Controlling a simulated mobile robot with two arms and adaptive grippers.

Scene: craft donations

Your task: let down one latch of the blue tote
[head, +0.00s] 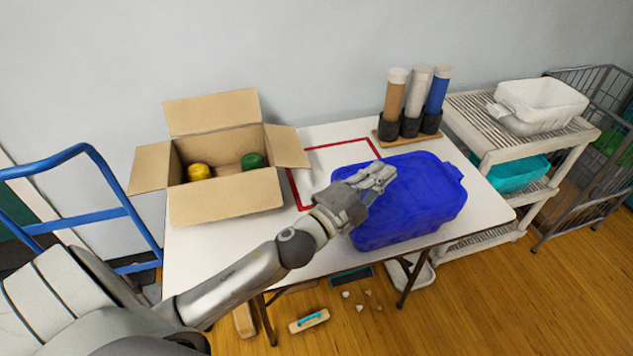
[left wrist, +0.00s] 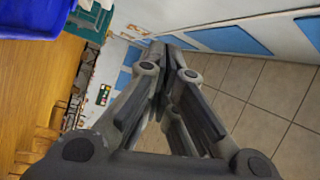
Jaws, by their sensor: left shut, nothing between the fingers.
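The blue tote (head: 420,208) stands on the right part of the white table, closed on top with a blue surface. A tab or handle shows at its right end; I cannot make out the state of its latches. My left gripper (head: 383,176) is over the tote's left part and hides some of it. Its fingers are together and empty; whether they touch the tote I cannot tell. In the left wrist view the fingers (left wrist: 165,48) meet at the tips, and a blue edge shows at the top left. My right gripper is not in view.
An open cardboard box (head: 228,197) with yellow and green items stands at the table's left. A red taped outline (head: 318,146) lies behind the tote. Upright tubes (head: 415,95) stand at the back. A white shelf (head: 475,120) stands right, a blue cart (head: 80,168) left.

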